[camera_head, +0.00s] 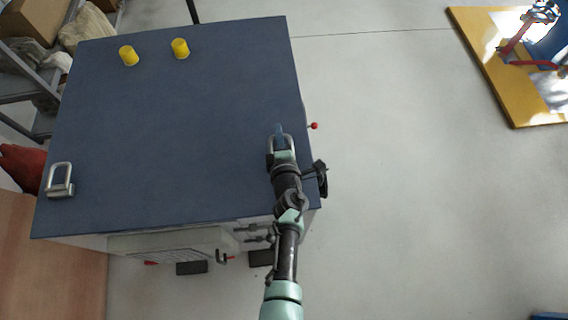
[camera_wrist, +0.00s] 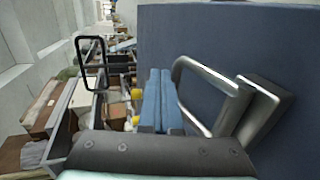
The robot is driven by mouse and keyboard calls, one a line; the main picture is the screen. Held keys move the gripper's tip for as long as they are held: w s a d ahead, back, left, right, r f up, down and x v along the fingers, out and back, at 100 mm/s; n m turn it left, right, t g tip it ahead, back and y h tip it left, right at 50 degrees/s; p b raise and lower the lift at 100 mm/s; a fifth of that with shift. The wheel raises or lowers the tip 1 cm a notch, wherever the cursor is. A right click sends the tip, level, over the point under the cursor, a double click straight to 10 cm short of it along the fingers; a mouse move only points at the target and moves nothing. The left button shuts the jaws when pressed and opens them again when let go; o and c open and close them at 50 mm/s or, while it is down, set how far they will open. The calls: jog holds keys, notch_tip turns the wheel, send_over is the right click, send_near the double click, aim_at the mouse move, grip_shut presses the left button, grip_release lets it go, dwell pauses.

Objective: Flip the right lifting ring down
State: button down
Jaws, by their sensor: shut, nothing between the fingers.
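The right lifting ring is a silver metal loop (camera_head: 291,146) near the right edge of the cabinet's dark blue top (camera_head: 170,130). In the wrist view the loop (camera_wrist: 207,75) rises from its grey base block (camera_wrist: 266,108) and stands off the blue surface. My gripper (camera_head: 279,130) has blue fingers that are closed together with nothing between them. In the wrist view the fingers (camera_wrist: 160,95) are beside the loop's free end; I cannot tell whether they touch it. The gripper partly hides the ring in the head view.
The left lifting ring (camera_head: 60,178) is at the top's left edge. Two yellow caps (camera_head: 129,56) (camera_head: 180,48) are at the back. A red-tipped lever (camera_head: 314,126) sticks out on the right side.

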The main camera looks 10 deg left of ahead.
jog(key=shift+r, duration=0.1)
dwell(0.7)
jog(key=shift+r+p, duration=0.25)
jog(key=shift+p, duration=0.1)
jog(key=s+d+r+p, duration=0.1)
jog(key=s+r+p, duration=0.4)
jog(key=r+p, duration=0.6)
jog(key=shift+r+p, duration=0.35)
jog(key=shift+r, duration=0.35)
jog(key=shift+d, duration=0.2)
